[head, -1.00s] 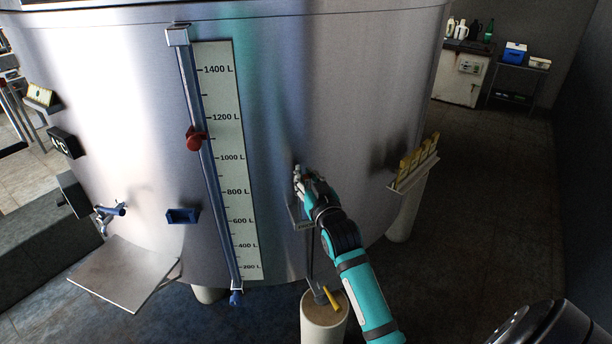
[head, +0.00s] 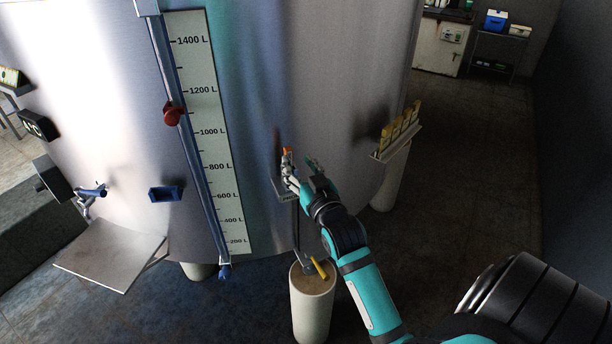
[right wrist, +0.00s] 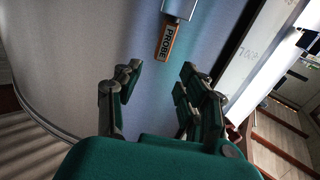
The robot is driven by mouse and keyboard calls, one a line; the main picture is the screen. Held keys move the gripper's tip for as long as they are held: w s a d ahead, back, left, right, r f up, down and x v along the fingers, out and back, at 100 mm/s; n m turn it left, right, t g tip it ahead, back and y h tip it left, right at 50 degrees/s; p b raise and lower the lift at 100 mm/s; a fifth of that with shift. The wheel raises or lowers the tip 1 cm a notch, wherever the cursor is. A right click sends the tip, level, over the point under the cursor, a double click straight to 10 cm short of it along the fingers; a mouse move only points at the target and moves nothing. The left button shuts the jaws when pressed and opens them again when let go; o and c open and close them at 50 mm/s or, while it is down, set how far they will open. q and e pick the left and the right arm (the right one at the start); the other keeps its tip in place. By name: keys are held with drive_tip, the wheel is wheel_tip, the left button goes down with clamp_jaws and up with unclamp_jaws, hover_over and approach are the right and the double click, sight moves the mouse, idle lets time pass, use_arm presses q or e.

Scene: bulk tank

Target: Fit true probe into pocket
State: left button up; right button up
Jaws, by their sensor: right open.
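An orange piece lettered PROBE (right wrist: 167,43) sticks out of a grey metal holder (right wrist: 180,8) in the right wrist view. In the head view its orange end (head: 288,152) stands up at a small bracket (head: 281,190) on the tank wall. My right gripper (head: 301,170) is beside it, on its right. The gripper also shows in the right wrist view (right wrist: 155,88), its fingers spread with nothing between them and the probe beyond their tips. The gripper partly hides the bracket, so how deep the probe sits cannot be told. My left gripper is out of view.
The steel tank (head: 330,60) carries a litre scale (head: 208,130) with a red slider (head: 173,114). A rack (head: 396,147) of yellow pieces is to the right. A pale post (head: 312,308) with a yellow handle (head: 320,268) stands below. Dark floor is open at right.

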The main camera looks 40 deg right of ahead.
drive_tip(key=shift+v, duration=2.3)
drive_tip(key=w+a+f+n+g+y+b, duration=0.1)
drive_tip(key=a+f+g, duration=0.1)
drive_tip(key=f, duration=0.8)
drive_tip(key=a+f+g+y, duration=0.1)
drive_tip(key=a+f+g, duration=0.1)
drive_tip(key=f, duration=0.9)
drive_tip(key=s+a+f+n+g+y+b, duration=0.1)
drive_tip(key=s+a+f, duration=0.15)
drive_tip(key=f, duration=0.55)
drive_tip(key=s+a+f+g, duration=0.1)
drive_tip(key=s+f+g, duration=0.15)
drive_tip(key=f, duration=0.45)
drive_tip(key=s+a+f+n+g+y+b, duration=0.15)
drive_tip(key=s+f, duration=0.25)
drive_tip(key=f, duration=0.4)
drive_tip(key=s+a+f+g, duration=0.3)
drive_tip(key=s+f, duration=1)
drive_tip(key=s+f+g, duration=0.1)
drive_tip(key=s+f, duration=0.2)
drive_tip(key=s, duration=0.3)
drive_tip(key=s+f+n+g+b, duration=0.1)
drive_tip(key=s+f+g, duration=0.1)
drive_tip(key=s, duration=0.5)
drive_tip(key=s+f+n+g, duration=0.1)
drive_tip(key=s+f, duration=0.3)
drive_tip(key=s, duration=0.3)
drive_tip(key=shift+d, duration=0.45)
